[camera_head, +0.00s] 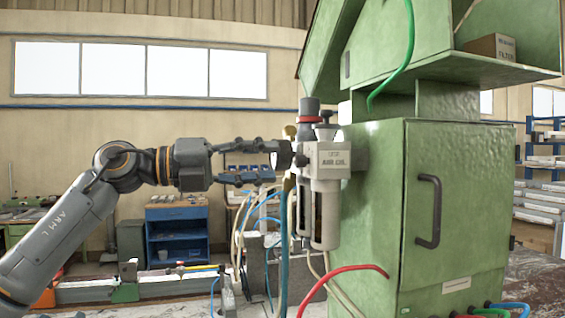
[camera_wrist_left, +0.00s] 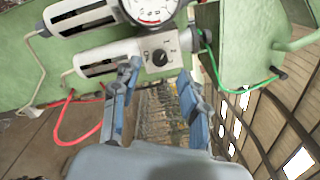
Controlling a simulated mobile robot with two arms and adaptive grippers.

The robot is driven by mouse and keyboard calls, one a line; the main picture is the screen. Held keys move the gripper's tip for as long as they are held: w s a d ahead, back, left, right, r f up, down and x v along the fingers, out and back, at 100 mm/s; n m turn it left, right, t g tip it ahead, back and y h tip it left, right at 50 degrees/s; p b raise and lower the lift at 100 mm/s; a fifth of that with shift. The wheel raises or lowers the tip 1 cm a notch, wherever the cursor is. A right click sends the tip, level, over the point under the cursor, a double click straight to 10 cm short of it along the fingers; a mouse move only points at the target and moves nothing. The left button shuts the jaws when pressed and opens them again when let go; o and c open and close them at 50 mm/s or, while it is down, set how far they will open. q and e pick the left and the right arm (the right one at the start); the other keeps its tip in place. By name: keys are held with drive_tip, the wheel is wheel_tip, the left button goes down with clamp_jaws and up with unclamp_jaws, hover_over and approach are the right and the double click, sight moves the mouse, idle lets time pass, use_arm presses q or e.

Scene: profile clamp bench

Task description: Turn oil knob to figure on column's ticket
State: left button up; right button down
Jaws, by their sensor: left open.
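The oil knob (camera_wrist_left: 160,57) is a small black round knob on the pale face of the nearer air-oil unit (camera_wrist_left: 100,62). Figures ring it, too small to read surely. In the head view this white unit (camera_head: 327,160), lettered AIR OIL, is mounted on the left side of the green column (camera_head: 375,200). My left gripper (camera_head: 272,163) points at the unit's face. Its blue-padded fingers (camera_wrist_left: 158,72) are open and empty, on either side of the knob in the wrist view. Contact is not seen.
A round pressure gauge (camera_wrist_left: 152,8) sits beside the knob on the farther unit. Blue and cream hoses hang below the gripper; a red hose (camera_head: 345,268) runs to the column. A bench with a rail (camera_head: 150,290) and a blue cabinet (camera_head: 177,230) stand behind.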

use_arm(q)
drive_tip(key=v, duration=0.7)
drive_tip(key=shift+a, duration=0.35)
drive_tip(key=shift+s, duration=0.1)
drive_tip(key=shift+d+f, duration=0.1)
